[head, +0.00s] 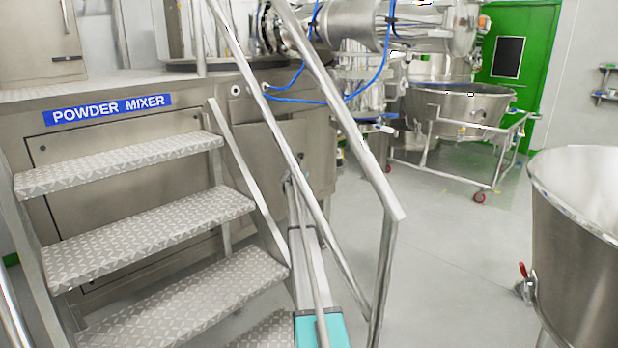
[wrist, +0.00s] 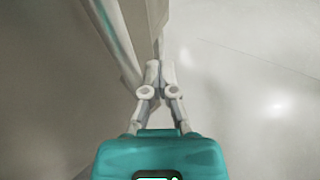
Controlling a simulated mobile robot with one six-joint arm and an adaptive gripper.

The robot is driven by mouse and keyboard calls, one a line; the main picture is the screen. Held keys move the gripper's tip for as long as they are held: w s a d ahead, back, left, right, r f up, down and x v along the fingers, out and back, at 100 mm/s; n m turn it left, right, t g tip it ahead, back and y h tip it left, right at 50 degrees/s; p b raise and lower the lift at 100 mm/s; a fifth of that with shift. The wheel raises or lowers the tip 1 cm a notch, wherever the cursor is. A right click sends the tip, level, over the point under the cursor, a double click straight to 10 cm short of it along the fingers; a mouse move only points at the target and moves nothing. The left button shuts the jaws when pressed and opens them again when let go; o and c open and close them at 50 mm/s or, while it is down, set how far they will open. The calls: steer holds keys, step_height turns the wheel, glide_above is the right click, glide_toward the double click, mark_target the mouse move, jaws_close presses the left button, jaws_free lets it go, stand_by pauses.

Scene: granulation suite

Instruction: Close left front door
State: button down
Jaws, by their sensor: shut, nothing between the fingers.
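A plain steel panel (head: 268,148) on the front of the powder mixer's cabinet, right of the steps, looks like the door. It seems to stand at an angle to the body, but the handrail partly hides it and I cannot tell how far open it is. In the head view my arm reaches up behind the handrail toward the panel.
Diamond-plate steps (head: 150,225) and a slanted steel handrail (head: 345,110) stand close in front of the cabinet. A large steel bowl (head: 580,240) is at the right. A wheeled bowl frame (head: 455,178) stands farther back. Grey floor (head: 455,260) between them is clear.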

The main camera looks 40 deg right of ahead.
steer(key=shift+w+d, duration=0.35)
steer(key=shift+d, duration=0.05)
steer(key=shift+s+d, duration=0.1)
